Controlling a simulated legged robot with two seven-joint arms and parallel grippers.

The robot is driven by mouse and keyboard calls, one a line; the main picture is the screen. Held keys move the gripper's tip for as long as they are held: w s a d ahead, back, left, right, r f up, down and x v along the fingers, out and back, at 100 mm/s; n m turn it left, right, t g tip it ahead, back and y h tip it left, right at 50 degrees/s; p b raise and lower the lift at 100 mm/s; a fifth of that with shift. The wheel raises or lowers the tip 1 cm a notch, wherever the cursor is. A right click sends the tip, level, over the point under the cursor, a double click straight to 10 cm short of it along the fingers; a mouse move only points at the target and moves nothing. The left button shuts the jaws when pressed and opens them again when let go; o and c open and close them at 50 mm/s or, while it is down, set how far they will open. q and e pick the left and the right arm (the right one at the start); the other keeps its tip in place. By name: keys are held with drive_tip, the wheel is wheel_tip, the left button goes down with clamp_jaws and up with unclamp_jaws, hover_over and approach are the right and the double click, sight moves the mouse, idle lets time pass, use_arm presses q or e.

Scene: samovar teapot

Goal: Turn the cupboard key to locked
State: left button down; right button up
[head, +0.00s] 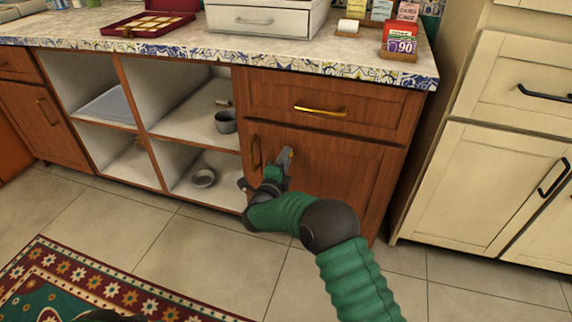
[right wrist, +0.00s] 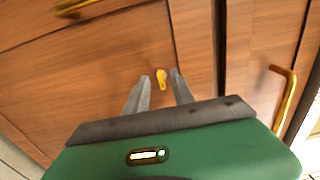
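The brass cupboard key (right wrist: 161,79) sticks out of the wooden cupboard door (head: 335,170) and shows clearly in the right wrist view. It looks roughly in line with my fingers there. My right gripper (right wrist: 160,88) is open, with one grey finger on each side of the key and a gap on both sides. In the head view my right gripper (head: 284,160) is at the door's upper left, where it hides most of the key. I cannot tell whether the fingers touch the door. My left gripper is not in view.
The door's handle (head: 255,153) is just left of my right gripper. A brass drawer handle (head: 320,110) is above. Open shelves (head: 190,120) with a grey pot (head: 226,121) and bowl (head: 203,178) are to the left. A tiled countertop edge (head: 340,72) overhangs.

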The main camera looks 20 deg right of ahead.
drive_tip(key=shift+w+d, duration=0.4)
clamp_jaws()
drive_tip(key=n+p, duration=1.2)
drive_tip(key=n, duration=0.5)
drive_tip(key=shift+s+n, duration=0.1)
drive_tip(key=shift+n, duration=0.3)
drive_tip(key=shift+a+f+p, duration=0.1)
drive_tip(key=shift+p, duration=0.2)
idle(0.4)
